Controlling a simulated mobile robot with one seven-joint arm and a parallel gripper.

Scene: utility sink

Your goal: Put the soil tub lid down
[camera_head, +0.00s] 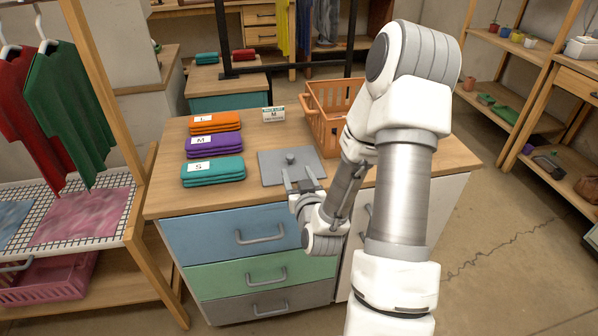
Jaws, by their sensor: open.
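A grey, flat, square lid (272,169) with a small round knob on top lies on the wooden counter, left of the orange basket. It looks flat, with its front edge near the counter's front. My gripper (300,182) is open at the lid's front part, its two fingers pointing toward the knob. The fingers overlap the lid in this view; I cannot tell whether they touch it. No soil tub can be made out.
Folded orange (214,123), purple (213,145) and teal (213,171) cloth stacks lie on the counter's left. A small sign (272,114) stands at the back. The orange basket (323,118) stands right of the lid, partly behind my arm. Counter front drawers (236,235) are shut.

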